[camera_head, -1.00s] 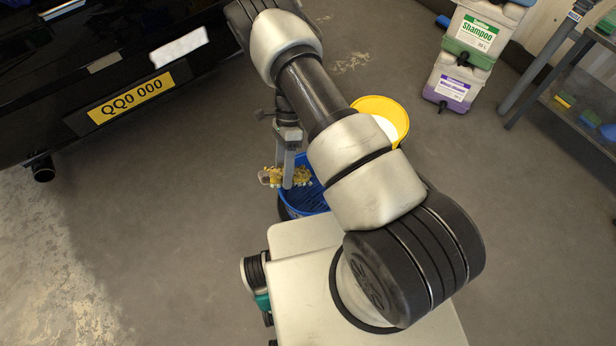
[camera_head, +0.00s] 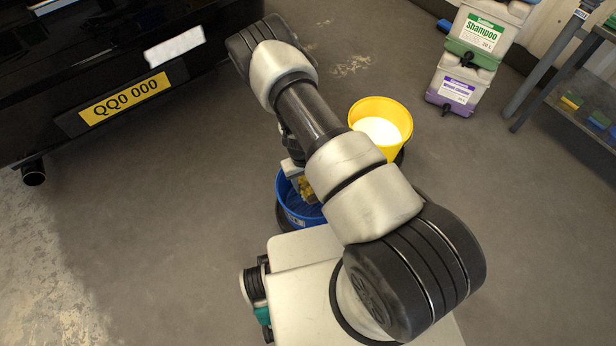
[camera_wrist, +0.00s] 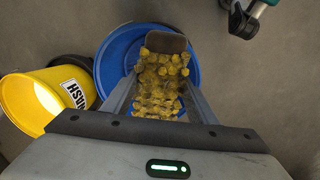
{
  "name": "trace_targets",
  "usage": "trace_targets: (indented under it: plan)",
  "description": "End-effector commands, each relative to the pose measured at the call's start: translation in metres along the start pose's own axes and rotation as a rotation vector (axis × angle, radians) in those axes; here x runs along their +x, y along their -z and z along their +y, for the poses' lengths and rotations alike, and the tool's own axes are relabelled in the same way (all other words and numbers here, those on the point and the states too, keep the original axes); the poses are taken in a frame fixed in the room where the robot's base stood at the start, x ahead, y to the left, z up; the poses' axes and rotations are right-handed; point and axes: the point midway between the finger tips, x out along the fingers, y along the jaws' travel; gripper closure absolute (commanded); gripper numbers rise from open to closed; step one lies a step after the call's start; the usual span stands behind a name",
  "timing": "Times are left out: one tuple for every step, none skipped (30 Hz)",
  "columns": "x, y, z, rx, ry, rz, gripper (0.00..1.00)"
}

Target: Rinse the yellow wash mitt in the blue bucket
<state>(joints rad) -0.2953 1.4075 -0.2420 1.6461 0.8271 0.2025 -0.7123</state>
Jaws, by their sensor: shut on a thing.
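The yellow wash mitt (camera_wrist: 160,82) is a shaggy yellow piece with a brown cuff, between the fingers of my gripper (camera_wrist: 160,104) in the wrist view. My gripper is shut on it. The blue bucket (camera_wrist: 109,62) lies right behind the mitt in that view, with its rim around it. In the head view the blue bucket (camera_head: 284,200) stands on the floor in front of my base, and a bit of the mitt (camera_head: 306,187) shows over its opening. My arm hides the bucket's right side. How deep the mitt sits is hard to tell.
A yellow bucket (camera_head: 356,113) with white contents stands just behind and right of the blue one. A black car (camera_head: 60,65) is at the left. Floor between car and buckets is clear.

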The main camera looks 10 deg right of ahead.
Motion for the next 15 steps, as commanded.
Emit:
trace_targets:
  plan:
    - [0.012, 0.009, 0.006, -0.061, 0.019, 0.022, 0.74]
    - [0.018, 0.015, 0.009, -0.117, 0.031, 0.032, 0.74]
    - [0.022, 0.022, 0.012, -0.182, 0.043, 0.046, 0.74]
    - [0.026, 0.028, 0.012, -0.233, 0.054, 0.054, 0.74]
    - [0.028, 0.032, 0.014, -0.274, 0.063, 0.061, 0.74]
    - [0.03, 0.038, 0.015, -0.323, 0.072, 0.068, 0.74]
    - [0.032, 0.041, 0.015, -0.355, 0.078, 0.071, 0.74]
    - [0.033, 0.044, 0.015, -0.38, 0.083, 0.074, 0.74]
    - [0.035, 0.046, 0.015, -0.402, 0.089, 0.074, 0.74]
    - [0.036, 0.047, 0.015, -0.413, 0.09, 0.075, 0.74]
    - [0.037, 0.047, 0.016, -0.42, 0.091, 0.076, 0.74]
    - [0.04, 0.048, 0.015, -0.424, 0.092, 0.076, 0.74]
    - [0.042, 0.048, 0.015, -0.425, 0.091, 0.076, 0.74]
    - [0.045, 0.047, 0.015, -0.424, 0.091, 0.075, 0.74]
    - [0.049, 0.047, 0.014, -0.423, 0.091, 0.075, 0.74]
